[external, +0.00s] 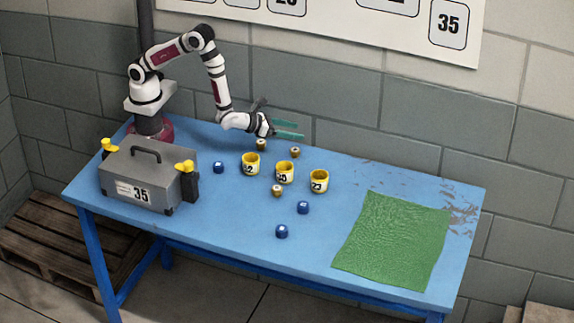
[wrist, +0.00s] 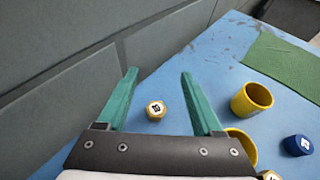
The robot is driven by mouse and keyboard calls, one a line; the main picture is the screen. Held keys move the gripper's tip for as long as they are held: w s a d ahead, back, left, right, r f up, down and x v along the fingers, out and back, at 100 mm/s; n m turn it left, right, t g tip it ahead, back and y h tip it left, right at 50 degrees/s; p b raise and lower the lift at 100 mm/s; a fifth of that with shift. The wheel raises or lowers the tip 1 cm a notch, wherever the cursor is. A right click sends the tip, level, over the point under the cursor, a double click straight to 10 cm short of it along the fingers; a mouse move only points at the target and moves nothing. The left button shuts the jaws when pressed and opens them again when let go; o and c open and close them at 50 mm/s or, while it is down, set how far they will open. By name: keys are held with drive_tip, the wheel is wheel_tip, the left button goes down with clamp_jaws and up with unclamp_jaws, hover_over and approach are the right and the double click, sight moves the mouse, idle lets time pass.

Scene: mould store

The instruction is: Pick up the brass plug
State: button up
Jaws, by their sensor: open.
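Three small brass plugs stand on the blue table in the external view: one at the back (external: 261,145), one to its right (external: 295,152), and one in front of the yellow cups (external: 277,190). In the wrist view a brass plug (wrist: 155,111) with a marked pale top shows between my fingers, and another (wrist: 268,175) is cut off at the bottom edge. My gripper (external: 300,129) has green fingers, spread apart with nothing held between them. It is above the table's back edge, apart from the plugs. The fingers also show in the wrist view (wrist: 158,73).
Yellow numbered cups (external: 251,164) (external: 285,172) (external: 319,181) stand mid-table. Blue plugs (external: 218,167) (external: 303,207) (external: 281,231) lie around them. A grey case (external: 150,180) is at left, a green mat (external: 392,243) at right. The block wall (wrist: 60,80) runs close behind.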

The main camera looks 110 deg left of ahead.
sight(259, 142)
drive_tip(key=shift+o, duration=0.3)
drive_tip(key=shift+o, duration=0.5)
drive_tip(key=shift+g, duration=0.6)
drive_tip(key=s+d+f, duration=0.1)
drive_tip(key=s, duration=0.2)
drive_tip(key=s+d+f, duration=0.1)
drive_tip(key=s+d, duration=0.1)
drive_tip(key=s, duration=0.1)
drive_tip(key=s+d+f, duration=0.1)
drive_tip(key=s, duration=0.2)
drive_tip(key=shift+s+d+f, duration=0.3)
drive_tip(key=shift+s+f, duration=0.05)
drive_tip(key=shift+n+g+y, duration=0.3)
drive_tip(key=shift+n, duration=0.4)
drive_tip(key=s, duration=0.6)
drive_tip(key=shift+s+d+f, duration=0.15)
drive_tip(key=shift+s+d, duration=0.1)
drive_tip(key=x, duration=0.6)
drive_tip(key=shift+s+a+f, duration=0.1)
drive_tip(key=shift+a+f, duration=0.35)
clamp_jaws()
